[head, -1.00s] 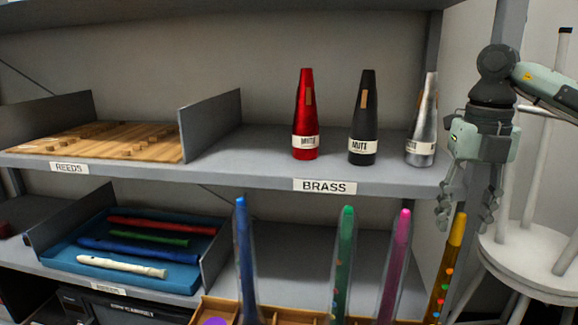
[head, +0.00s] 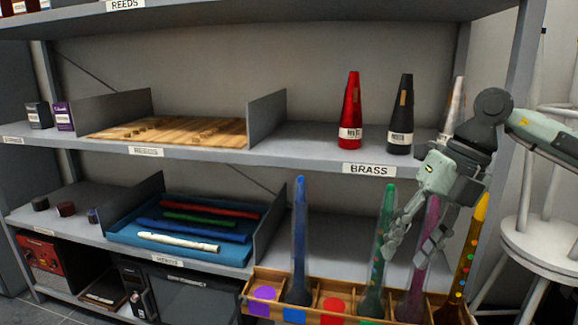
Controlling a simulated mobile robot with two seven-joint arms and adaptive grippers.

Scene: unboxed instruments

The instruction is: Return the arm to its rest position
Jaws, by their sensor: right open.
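My right gripper (head: 410,252) is at the right of the head view, pointing down and left, its fingers spread and empty. It shows in front of the green tube (head: 385,225) and the pink tube (head: 431,215) and covers parts of both. Whether it touches either cannot be told. My right arm (head: 545,133) comes in from the right edge and partly covers the silver mute (head: 456,102) on the brass shelf. My left gripper is out of view.
A wooden divided crate (head: 270,281) holds tall upright tubes, blue (head: 300,230) and yellow (head: 478,235) among them. A red mute (head: 352,105) and a black mute (head: 401,105) stand above. A blue tray (head: 190,254) holds recorders. A white stool (head: 545,245) stands right.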

